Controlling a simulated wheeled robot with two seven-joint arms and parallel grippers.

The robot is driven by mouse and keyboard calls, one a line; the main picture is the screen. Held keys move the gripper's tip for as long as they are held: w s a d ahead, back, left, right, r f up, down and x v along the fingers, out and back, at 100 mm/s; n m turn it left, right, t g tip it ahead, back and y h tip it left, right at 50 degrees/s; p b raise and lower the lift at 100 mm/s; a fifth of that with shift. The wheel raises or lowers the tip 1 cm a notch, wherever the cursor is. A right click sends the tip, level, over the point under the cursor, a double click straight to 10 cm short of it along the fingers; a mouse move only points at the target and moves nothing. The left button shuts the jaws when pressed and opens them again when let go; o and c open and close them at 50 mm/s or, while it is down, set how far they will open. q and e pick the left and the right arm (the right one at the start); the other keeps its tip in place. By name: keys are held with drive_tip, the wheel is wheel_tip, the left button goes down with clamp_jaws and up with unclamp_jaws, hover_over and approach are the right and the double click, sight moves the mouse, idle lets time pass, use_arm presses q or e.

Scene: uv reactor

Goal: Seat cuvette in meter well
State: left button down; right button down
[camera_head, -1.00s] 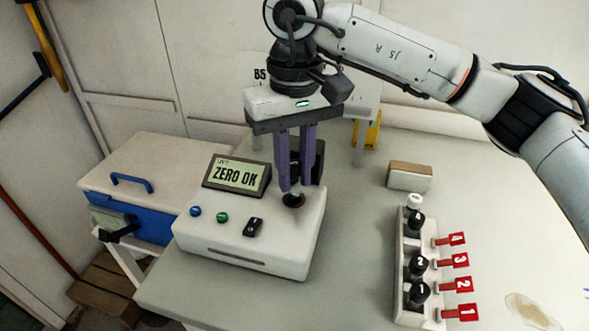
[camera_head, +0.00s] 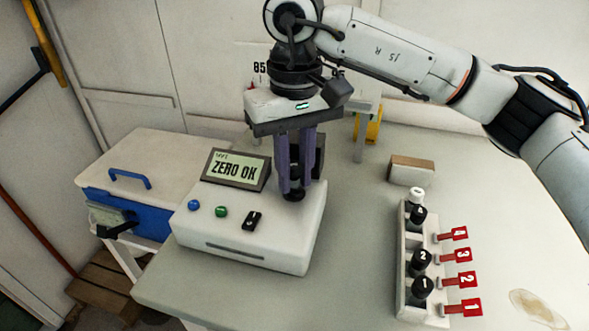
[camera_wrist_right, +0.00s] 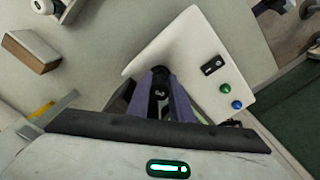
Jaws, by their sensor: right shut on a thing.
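The white meter (camera_head: 262,250) sits on the table, its screen (camera_head: 237,170) reading "ZERO OK". My right gripper (camera_head: 295,190) points down over the meter's right rear, its purple fingers at the dark well. It is shut on the black-capped cuvette (camera_wrist_right: 160,88), whose cap shows between the fingers in the right wrist view. The cuvette's body is hidden, so I cannot tell how deep it sits in the well. A dark upright piece (camera_head: 320,155) stands behind the fingers. My left gripper is not in view.
The rack (camera_head: 402,270) at right holds black-capped cuvettes and a white-capped one, with red number tags beside it; the place by tag 3 looks empty. A brown-topped block (camera_head: 411,170) lies behind it. A blue-and-white cooler (camera_head: 130,190) stands left. The table between meter and rack is clear.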

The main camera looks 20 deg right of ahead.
sight(294, 166)
drive_tip(key=shift+f+b, duration=0.5)
drive_tip(key=shift+f, duration=0.3)
drive_tip(key=c, duration=1.5)
unclamp_jaws()
wheel_tip(294, 166, up, 10)
drive_tip(key=shift+r, duration=0.15)
